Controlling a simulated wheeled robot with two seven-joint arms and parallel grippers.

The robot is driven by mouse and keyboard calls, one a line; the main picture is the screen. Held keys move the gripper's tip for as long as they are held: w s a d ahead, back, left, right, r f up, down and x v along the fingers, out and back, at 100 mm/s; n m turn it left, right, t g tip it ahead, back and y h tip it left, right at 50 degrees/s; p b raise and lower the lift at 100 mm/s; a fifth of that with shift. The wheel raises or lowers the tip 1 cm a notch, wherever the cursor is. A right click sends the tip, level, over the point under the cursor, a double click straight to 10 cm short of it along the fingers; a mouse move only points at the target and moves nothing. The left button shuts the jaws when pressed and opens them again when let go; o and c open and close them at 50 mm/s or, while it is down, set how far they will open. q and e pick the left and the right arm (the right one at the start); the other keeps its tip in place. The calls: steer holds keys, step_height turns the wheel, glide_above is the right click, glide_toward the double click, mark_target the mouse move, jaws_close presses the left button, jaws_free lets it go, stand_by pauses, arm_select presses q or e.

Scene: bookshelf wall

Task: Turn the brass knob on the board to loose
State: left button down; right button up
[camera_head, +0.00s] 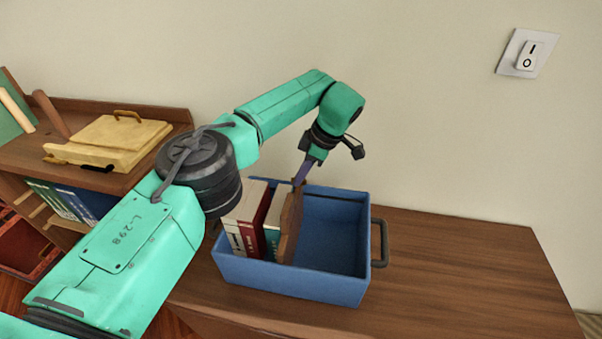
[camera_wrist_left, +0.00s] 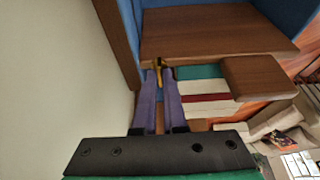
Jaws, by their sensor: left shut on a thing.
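A brown wooden board (camera_head: 290,228) stands upright inside a blue crate (camera_head: 290,280), just right of the books. My left gripper (camera_head: 299,180) reaches down from above to the board's top edge at the back. In the left wrist view the purple fingers of my left gripper (camera_wrist_left: 160,72) are shut on a small brass knob (camera_wrist_left: 158,66) at the edge of the board (camera_wrist_left: 210,32). Most of the knob is hidden between the fingertips, and its turn cannot be read. My right gripper is not in view.
Several books (camera_head: 249,222) stand in the crate's left part; its right part is empty. A dark handle (camera_head: 382,243) sits on the crate's right side. The wooden top (camera_head: 470,265) is clear to the right. A yellow box (camera_head: 110,140) lies at left; a switch (camera_head: 527,54) is on the wall.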

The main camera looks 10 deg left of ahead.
arm_select(q)
steer(key=shift+r, duration=0.1)
steer(key=c, duration=1)
jaws_free()
